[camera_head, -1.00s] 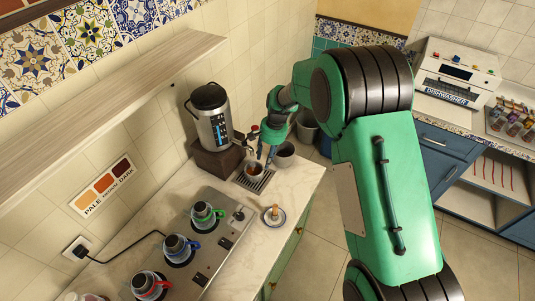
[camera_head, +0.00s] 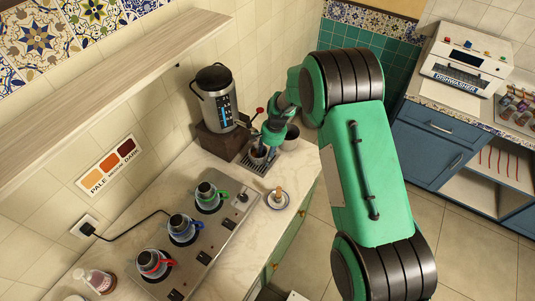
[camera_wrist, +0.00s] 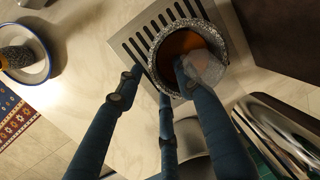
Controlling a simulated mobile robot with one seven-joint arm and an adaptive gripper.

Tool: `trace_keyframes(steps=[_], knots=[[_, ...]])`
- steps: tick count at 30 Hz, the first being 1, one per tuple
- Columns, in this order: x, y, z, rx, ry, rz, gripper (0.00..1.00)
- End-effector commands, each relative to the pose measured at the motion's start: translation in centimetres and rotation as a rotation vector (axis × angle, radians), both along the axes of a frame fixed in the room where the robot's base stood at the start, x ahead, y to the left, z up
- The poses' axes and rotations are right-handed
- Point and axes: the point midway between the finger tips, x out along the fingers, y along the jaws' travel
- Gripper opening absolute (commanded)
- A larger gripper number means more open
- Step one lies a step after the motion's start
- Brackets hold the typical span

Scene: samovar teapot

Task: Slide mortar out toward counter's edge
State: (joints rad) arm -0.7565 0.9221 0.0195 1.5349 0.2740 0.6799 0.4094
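The mortar, a cup-like vessel with a speckled grey rim (camera_wrist: 156,49), shows in the wrist view with brown contents inside. It stands on the slotted drip tray (camera_wrist: 129,42). In the head view the mortar (camera_head: 257,154) is partly covered by my gripper (camera_head: 266,148). In the wrist view the fingers of my gripper (camera_wrist: 158,78) are spread. The right finger reaches over the rim into the mortar, and the left and middle fingers are outside it. Whether any finger presses on the wall cannot be told. A pale blurred patch lies beside the right finger.
A samovar (camera_head: 217,97) stands on a dark block behind the drip tray. A dark pot (camera_head: 290,138) is close to the right of the mortar. A saucer with a small brown item (camera_head: 278,194) lies near the counter's front edge.

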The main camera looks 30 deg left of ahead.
Motion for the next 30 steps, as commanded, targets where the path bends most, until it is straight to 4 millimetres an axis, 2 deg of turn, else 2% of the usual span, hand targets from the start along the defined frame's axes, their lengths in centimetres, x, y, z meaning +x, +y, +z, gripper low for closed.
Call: trace_keyframes(steps=[7, 12, 13, 23, 30], knots=[[0.0, 0.0, -0.02, 0.0, 0.0, 0.0, 0.35], [0.0, -0.01, -0.02, 0.0, 0.0, 0.0, 0.01], [0.0, -0.01, -0.02, 0.0, 0.0, 0.0, 0.0], [-0.01, -0.09, -0.01, 0.0, 0.0, 0.0, 0.0], [0.02, -0.91, -0.03, 0.0, 0.001, 0.0, 0.0]])
